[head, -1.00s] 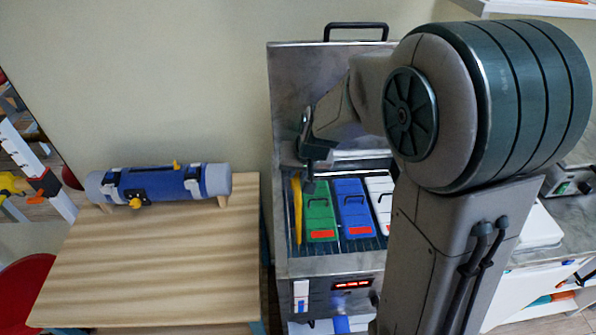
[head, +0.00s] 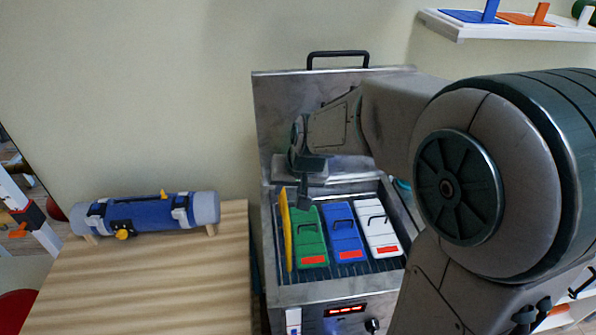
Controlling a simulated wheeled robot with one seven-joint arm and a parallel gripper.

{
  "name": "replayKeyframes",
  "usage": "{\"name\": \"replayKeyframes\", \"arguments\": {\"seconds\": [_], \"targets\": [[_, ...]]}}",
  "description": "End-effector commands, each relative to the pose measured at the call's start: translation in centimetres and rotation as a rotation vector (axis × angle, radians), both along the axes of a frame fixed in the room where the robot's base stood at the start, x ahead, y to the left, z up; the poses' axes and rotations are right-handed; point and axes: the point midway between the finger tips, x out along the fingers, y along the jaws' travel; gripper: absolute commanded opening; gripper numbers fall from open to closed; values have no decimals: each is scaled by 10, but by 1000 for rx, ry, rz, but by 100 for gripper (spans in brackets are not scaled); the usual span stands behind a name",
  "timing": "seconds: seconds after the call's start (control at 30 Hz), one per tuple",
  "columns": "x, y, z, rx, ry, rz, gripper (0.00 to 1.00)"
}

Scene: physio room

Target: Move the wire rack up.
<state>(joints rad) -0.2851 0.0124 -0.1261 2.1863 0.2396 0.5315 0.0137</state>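The wire rack (head: 378,266) sits inside an open steel tank (head: 345,293), and its thin dark bars show in front of and around several flat packs. A green pack (head: 310,240), a blue pack (head: 344,236) and a white pack (head: 378,234) stand side by side there, with a thin yellow piece (head: 285,235) upright at the left. My gripper (head: 303,202) points down at the left rear of the tank, over the top of the green pack, close to the yellow piece. Its fingers overlap in this view, so their opening and any contact with the rack are unclear.
The tank's raised lid (head: 280,115) with a black handle (head: 338,57) stands behind my gripper. A wooden table (head: 165,275) with a blue and grey roll (head: 150,212) stands at the left. A white wall shelf (head: 510,27) is at the upper right.

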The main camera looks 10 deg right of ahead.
Motion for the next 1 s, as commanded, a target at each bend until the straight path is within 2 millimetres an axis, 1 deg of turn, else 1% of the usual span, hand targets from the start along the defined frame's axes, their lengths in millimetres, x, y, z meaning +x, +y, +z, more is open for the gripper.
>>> {"name": "replayKeyframes", "arguments": {"seconds": [0.03, 0.2, 0.3, 0.43, 0.6, 1.0], "targets": [[-3, -2, 10, 1, -6, 0, 36], [-16, -8, 41, 1, -7, -1, 36], [-23, -11, 56, 1, -7, -2, 36], [-29, -14, 71, 1, -6, -1, 36], [-33, -16, 79, 0, -4, -1, 36], [-33, -16, 80, 0, -2, 0, 36]]}}
